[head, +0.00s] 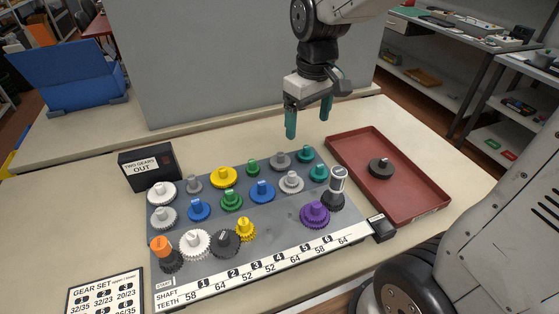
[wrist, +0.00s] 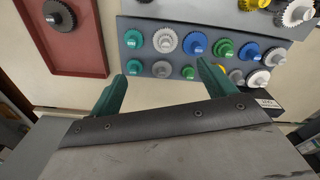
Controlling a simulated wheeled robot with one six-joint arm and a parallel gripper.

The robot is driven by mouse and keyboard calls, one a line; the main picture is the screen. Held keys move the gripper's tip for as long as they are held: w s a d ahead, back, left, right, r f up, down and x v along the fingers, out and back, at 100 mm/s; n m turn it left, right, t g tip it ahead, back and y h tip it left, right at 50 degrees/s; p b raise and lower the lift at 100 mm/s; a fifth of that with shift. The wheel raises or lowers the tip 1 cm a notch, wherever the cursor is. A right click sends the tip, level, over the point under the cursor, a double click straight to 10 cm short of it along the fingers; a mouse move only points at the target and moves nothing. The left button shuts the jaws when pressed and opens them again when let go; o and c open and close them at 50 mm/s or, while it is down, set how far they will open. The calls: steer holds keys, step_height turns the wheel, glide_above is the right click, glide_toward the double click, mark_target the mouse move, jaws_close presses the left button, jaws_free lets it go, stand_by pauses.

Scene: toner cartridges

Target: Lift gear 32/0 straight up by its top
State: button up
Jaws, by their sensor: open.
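My gripper (head: 308,122) is open and empty, with two green fingers pointing down. It hangs above and behind the back edge of a grey gear board (head: 265,215), nearer its right end. The board holds several gears in rows. The number labels are too small to read, so I cannot tell which gear is 32/0. In the wrist view, a grey gear (wrist: 161,69) shows between the open fingertips (wrist: 163,73), apart from them. A teal gear (wrist: 133,67) and a small green gear (wrist: 188,72) flank it. The grey gear also shows in the head view (head: 280,160).
A red tray (head: 437,211) on the right holds one dark gear (head: 380,167). A black "TWO GEARS OUT" box (head: 148,168) stands at the board's back left. A tall white-and-dark piece (head: 337,182) and an orange-topped one (head: 161,247) rise above their neighbours.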

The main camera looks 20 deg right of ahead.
mark_target(280, 154)
steer(key=w+f+n, duration=0.1)
steer(key=w+f, duration=0.3)
steer(key=w+a+f+n, duration=0.1)
steer(key=w+f, duration=0.3)
steer(key=w+a+f, duration=0.1)
steer(key=w+f, duration=0.3)
steer(key=shift+n+g, duration=0.3)
steer(key=shift+n, duration=0.1)
step_height(280, 154, down, 8)
steer(key=shift+d, duration=0.15)
steer(key=c, duration=1.1)
